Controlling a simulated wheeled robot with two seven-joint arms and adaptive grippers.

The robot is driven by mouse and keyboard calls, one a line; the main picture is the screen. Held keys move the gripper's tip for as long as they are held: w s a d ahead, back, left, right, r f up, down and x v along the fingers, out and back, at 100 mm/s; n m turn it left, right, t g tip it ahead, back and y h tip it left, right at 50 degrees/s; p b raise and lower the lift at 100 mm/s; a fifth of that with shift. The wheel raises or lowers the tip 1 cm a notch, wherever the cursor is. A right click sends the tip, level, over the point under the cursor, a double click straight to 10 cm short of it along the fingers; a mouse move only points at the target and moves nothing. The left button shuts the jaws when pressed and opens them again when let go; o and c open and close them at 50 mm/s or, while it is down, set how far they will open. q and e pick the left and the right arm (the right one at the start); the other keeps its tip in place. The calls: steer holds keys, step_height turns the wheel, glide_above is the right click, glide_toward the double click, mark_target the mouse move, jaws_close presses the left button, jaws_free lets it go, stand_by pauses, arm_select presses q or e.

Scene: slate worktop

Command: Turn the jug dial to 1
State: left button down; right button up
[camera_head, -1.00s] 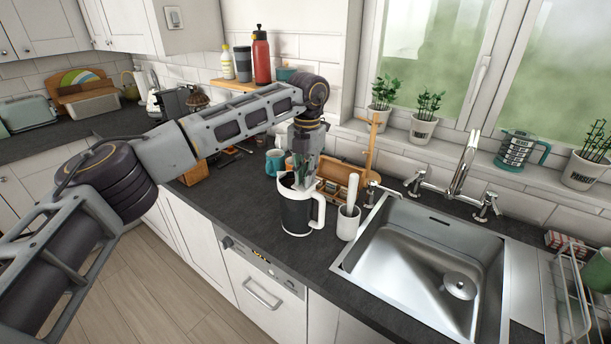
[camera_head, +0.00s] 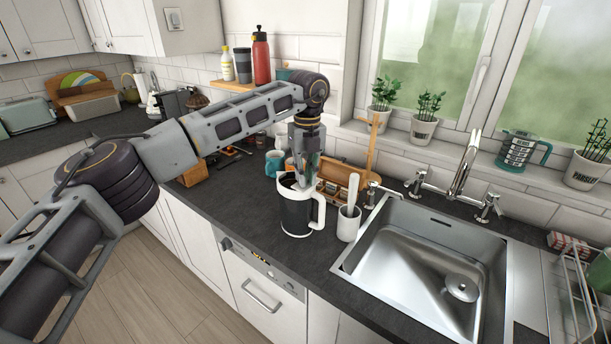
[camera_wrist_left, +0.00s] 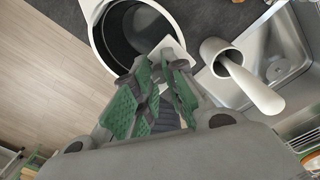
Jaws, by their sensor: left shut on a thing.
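The jug (camera_head: 296,216) is dark with a white rim, base and handle, and stands upright on the worktop left of the sink. In the left wrist view its white rim and dark inside (camera_wrist_left: 140,32) show at the top. My left gripper (camera_head: 303,182) points down at the jug's top, on the handle side. In the left wrist view its green-padded fingers (camera_wrist_left: 160,78) are close together beside the rim. It is shut on the jug dial, which the fingers hide. I cannot read the dial's setting. My right gripper is in neither view.
A white pot with a brush (camera_head: 348,222) stands just right of the jug, near the sink (camera_head: 420,262). A wooden box (camera_head: 340,180) and a blue mug (camera_head: 273,164) stand behind. The worktop (camera_head: 235,200) left of the jug is clear.

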arm_select(q)
steer(key=n, duration=0.4)
steer(key=shift+b, duration=0.35)
steer(key=shift+n, duration=1.2)
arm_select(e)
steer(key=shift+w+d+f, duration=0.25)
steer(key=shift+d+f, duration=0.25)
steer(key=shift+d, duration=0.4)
arm_select(q)
steer(key=c, duration=1.5)
jaws_free()
steer(key=shift+o, duration=0.6)
step_height(320, 180, up, 12)
steer(key=shift+w, duration=0.15)
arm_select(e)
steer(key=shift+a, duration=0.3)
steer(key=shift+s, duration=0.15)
